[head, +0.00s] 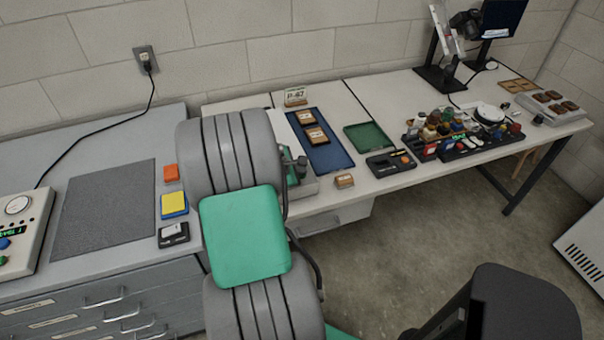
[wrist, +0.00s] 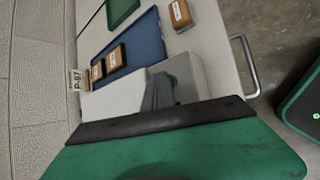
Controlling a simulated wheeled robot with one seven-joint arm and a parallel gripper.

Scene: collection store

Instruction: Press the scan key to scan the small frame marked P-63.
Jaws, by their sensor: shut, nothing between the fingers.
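Two small wooden frames with pale labels, an upper one (head: 305,117) and a lower one (head: 316,136), lie on a blue tray (head: 336,155). They also show in the wrist view (wrist: 116,57). Their markings are too small to read, so I cannot tell which is P-63. A pale grey device (head: 305,189) stands left of the tray, partly hidden by my arm. In the wrist view the device (wrist: 198,82) shows a round green key (wrist: 172,80). My gripper (head: 297,166) is shut and empty over or beside this device; whether it touches the key is hidden.
A wooden block (head: 344,181) sits near the front edge. A grey mat (head: 105,208) lies left.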

